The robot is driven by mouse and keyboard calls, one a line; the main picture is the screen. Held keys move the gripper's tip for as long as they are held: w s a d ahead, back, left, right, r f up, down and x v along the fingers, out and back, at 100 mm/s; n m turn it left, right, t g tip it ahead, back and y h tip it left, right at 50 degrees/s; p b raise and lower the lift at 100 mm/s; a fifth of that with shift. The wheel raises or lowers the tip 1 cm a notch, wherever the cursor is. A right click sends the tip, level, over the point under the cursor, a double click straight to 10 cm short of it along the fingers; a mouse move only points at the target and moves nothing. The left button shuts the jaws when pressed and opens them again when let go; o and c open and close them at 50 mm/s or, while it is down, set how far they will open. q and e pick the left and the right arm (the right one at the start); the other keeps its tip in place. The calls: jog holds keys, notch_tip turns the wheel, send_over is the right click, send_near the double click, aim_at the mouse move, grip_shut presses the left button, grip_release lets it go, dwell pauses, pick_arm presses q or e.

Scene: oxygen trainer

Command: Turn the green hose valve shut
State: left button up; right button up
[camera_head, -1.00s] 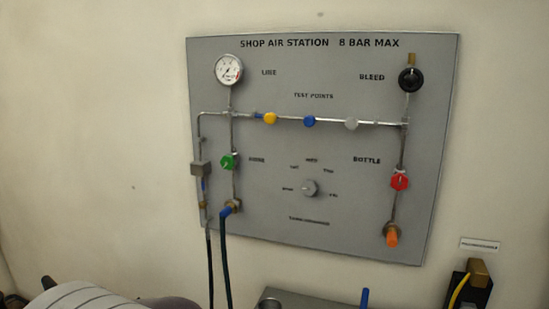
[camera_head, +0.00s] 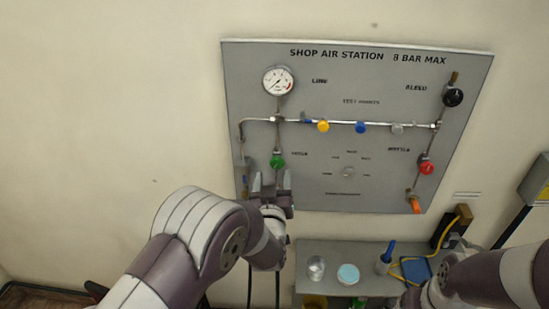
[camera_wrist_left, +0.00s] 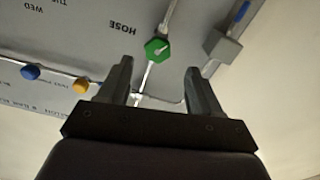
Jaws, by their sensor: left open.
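The green hose valve (camera_head: 277,162) is a small green knob on the left pipe of the grey panel, below the line gauge (camera_head: 278,81). It also shows in the left wrist view (camera_wrist_left: 156,49), beside the word HOSE. My left gripper (camera_head: 272,180) is open and empty, just below the green valve in the head view. In the left wrist view its two fingers (camera_wrist_left: 160,78) point toward the panel with the valve beyond and between them, apart from both. The lower pipe end is hidden behind the gripper. My right arm shows at lower right; its gripper is out of the picture.
The panel (camera_head: 320,180) also carries yellow (camera_head: 323,126), blue (camera_head: 361,127) and grey test knobs, a red bottle valve (camera_head: 426,167), a black bleed knob (camera_head: 453,97) and an orange fitting (camera_head: 415,206). A grey shelf (camera_head: 325,253) below holds a cup and a light-blue disc.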

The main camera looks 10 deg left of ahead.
aim_at(277, 164)
pick_arm(q)
jog(key=w+p, duration=0.1)
jog(key=w, duration=0.3)
jog(key=shift+w, duration=0.25)
jog(key=shift+w+a, duration=0.2)
jog(key=shift+a, duration=0.4)
jog(key=shift+d, duration=0.4)
jog(key=c, duration=0.9)
jog(key=shift+a, duration=0.15)
jog(key=shift+c, duration=0.7)
pick_arm(e)
jog(key=shift+d+r, duration=0.2)
jog(key=shift+r, duration=0.65)
